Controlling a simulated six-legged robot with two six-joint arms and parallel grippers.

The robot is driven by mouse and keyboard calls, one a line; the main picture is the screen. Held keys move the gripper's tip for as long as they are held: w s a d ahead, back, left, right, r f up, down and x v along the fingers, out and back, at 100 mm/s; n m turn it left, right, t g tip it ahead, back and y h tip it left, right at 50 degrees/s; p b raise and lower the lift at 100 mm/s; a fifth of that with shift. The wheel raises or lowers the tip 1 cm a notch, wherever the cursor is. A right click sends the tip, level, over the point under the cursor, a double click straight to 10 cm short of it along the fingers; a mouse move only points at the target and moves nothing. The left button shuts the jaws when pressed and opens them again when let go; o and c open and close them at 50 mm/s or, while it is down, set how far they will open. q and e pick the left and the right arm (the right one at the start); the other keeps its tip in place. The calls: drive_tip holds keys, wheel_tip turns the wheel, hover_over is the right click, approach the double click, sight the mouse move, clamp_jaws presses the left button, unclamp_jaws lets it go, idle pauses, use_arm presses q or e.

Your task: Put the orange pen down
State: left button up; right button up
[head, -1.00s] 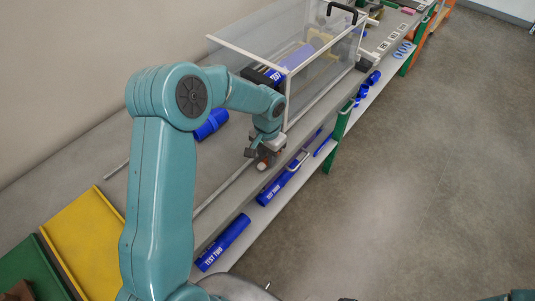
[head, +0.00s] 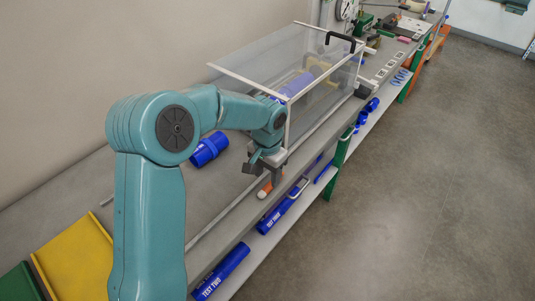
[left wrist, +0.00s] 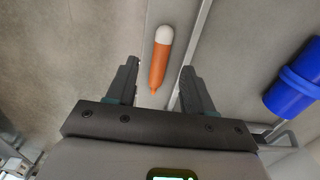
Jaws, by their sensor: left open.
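The orange pen (head: 265,188), with a white rounded end, lies on the grey cart top beside a thin pale rail. In the left wrist view the orange pen (left wrist: 160,62) lies lengthwise beyond and between my fingertips, with its white end away from me. My left gripper (head: 263,176) is above the pen with its jaws apart. In the left wrist view my left gripper (left wrist: 159,75) shows both dark fingers spread, with gaps on both sides of the pen. My right gripper is out of view.
A clear box (head: 330,75) with a white frame stands just beyond my gripper. A blue pipe fitting (head: 209,150) lies on the cart top to the left. Blue pipes, one marked TEST TWO (head: 220,272), lie on the lower shelf. A yellow panel (head: 75,262) is at lower left.

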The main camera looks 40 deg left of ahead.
use_arm(q)
wheel_tip(320, 180, up, 11)
drive_tip(key=h, duration=0.1)
hover_over(268, 188)
drive_tip(key=d, duration=0.5)
wheel_tip(268, 188, down, 10)
drive_tip(key=r, duration=0.1)
drive_tip(key=s+d+f+h, duration=0.1)
drive_tip(key=s+d+f, duration=0.25)
drive_tip(key=f, duration=0.35)
drive_tip(key=s+d+f+h, duration=0.15)
drive_tip(key=d+f, duration=0.25)
drive_tip(key=f, duration=0.4)
drive_tip(key=s+d+f+n, duration=0.1)
drive_tip(key=s+d+f, duration=0.2)
drive_tip(key=s, duration=0.4)
drive_tip(key=s+d+f+n, duration=0.2)
drive_tip(key=s+f, duration=0.4)
drive_tip(key=s, duration=0.2)
drive_tip(key=shift+s+d, duration=0.2)
drive_tip(key=shift+d, duration=0.2)
drive_tip(key=shift+s+r+h, duration=0.1)
drive_tip(key=shift+r+h, duration=0.05)
drive_tip(key=shift+h, duration=0.1)
